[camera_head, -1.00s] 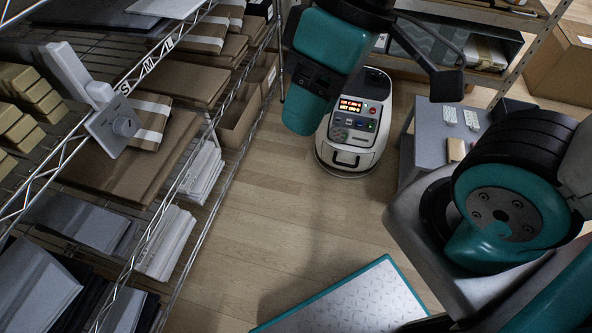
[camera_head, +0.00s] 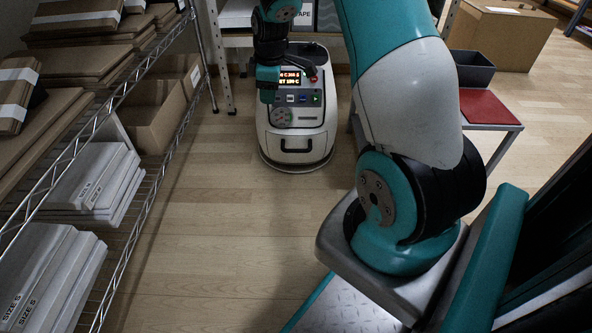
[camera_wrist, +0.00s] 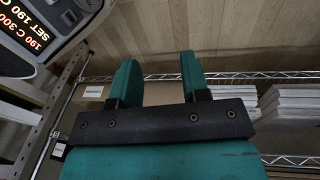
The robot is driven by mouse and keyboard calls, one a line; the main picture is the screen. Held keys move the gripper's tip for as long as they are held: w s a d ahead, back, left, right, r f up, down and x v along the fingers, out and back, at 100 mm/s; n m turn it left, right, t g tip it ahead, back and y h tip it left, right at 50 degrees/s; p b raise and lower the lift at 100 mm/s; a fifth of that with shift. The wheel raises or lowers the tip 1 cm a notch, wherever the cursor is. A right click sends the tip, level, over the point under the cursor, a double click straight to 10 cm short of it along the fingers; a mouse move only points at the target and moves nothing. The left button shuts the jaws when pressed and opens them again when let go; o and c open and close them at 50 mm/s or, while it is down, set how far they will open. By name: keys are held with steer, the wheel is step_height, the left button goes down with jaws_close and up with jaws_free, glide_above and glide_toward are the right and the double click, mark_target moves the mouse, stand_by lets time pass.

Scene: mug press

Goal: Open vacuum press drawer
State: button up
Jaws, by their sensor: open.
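The vacuum press (camera_head: 325,118) is a rounded white and grey machine on the floor at the upper middle of the head view. It has a lit red display (camera_head: 290,76), buttons, and a dark drawer handle (camera_head: 297,146) low on its front. The drawer front looks flush with the body. My gripper (camera_head: 268,94) hangs in front of the display's left part, above the handle and apart from it. In the wrist view my gripper (camera_wrist: 160,76) shows two teal fingers spread with nothing between them. The press (camera_wrist: 38,38) shows there only at the upper left; its handle is out of that view.
A wire shelf (camera_head: 125,85) with cardboard boxes and white size-labelled packs (camera_head: 75,190) runs along the left. A low table with a red top (camera_head: 487,107) stands right of the press. Wooden floor (camera_head: 215,230) in front of the press is clear.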

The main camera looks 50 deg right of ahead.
steer(key=h+b, duration=0.1)
steer(key=b, duration=0.3)
glide_toward(296, 150)
steer(key=shift+n+g, duration=0.3)
steer(key=f+b, duration=0.3)
steer(key=w+d+f+b, duration=0.1)
steer(key=f+b, duration=0.1)
steer(key=b, duration=0.2)
steer(key=f+b, duration=0.3)
steer(key=shift+w+d+f, duration=0.2)
steer(key=shift+w+f, duration=0.1)
steer(key=shift+f, duration=0.05)
steer(key=shift+c, duration=0.3)
jaws_close()
